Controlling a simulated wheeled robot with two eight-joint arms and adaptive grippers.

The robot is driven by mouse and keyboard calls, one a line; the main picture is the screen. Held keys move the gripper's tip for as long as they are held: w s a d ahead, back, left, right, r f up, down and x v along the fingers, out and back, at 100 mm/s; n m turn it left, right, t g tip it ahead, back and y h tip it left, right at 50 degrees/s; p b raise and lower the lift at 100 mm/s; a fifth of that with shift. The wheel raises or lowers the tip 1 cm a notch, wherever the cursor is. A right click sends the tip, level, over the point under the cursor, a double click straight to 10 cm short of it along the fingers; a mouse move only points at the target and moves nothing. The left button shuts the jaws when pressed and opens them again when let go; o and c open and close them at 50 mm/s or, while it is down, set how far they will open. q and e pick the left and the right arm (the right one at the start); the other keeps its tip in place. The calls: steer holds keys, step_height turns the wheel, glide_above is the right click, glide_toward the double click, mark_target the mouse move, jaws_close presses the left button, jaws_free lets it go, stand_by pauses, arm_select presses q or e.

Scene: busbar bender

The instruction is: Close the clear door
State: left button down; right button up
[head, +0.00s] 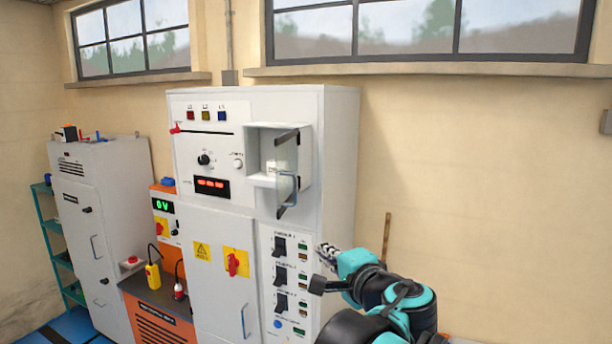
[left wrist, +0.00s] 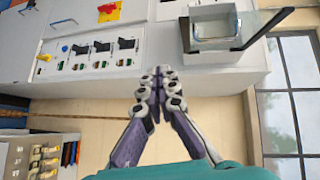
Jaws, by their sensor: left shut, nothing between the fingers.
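The clear door (head: 287,205) is on a small box (head: 306,150) on the front of the tall white cabinet. In the left wrist view the door's dark frame (left wrist: 268,27) sticks out beside the box (left wrist: 211,15) at upper right. My left gripper (head: 324,250) is below and right of the door, near the cabinet's switch panel, apart from the door. Its fingers (left wrist: 155,75) are together and empty in the left wrist view. My right gripper is not in view.
The white cabinet (head: 340,150) carries a switch panel (head: 290,265) with black levers below the box. A red and yellow rotary switch (head: 235,262) is on its lower left door. An orange unit (head: 160,325) stands to the left. The wall area right of the cabinet is mostly clear.

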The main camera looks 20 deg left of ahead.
arm_select(q)
steer(key=w+d+r+t+y+p, duration=0.1)
steer(key=w+d+r+p, duration=0.15)
steer(key=r, duration=0.65)
steer(key=s+a+p+x, duration=0.1)
steer(key=a+p+x, duration=0.1)
steer(key=x, duration=1)
steer(key=shift+s+m+p, duration=0.4)
steer(key=shift+s+p, duration=0.05)
steer(key=shift+p, duration=0.1)
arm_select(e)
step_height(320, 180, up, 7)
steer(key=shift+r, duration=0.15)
arm_select(q)
steer(key=shift+w+d+f, duration=0.1)
steer(key=shift+t+h, duration=0.3)
steer(key=shift+t, duration=0.1)
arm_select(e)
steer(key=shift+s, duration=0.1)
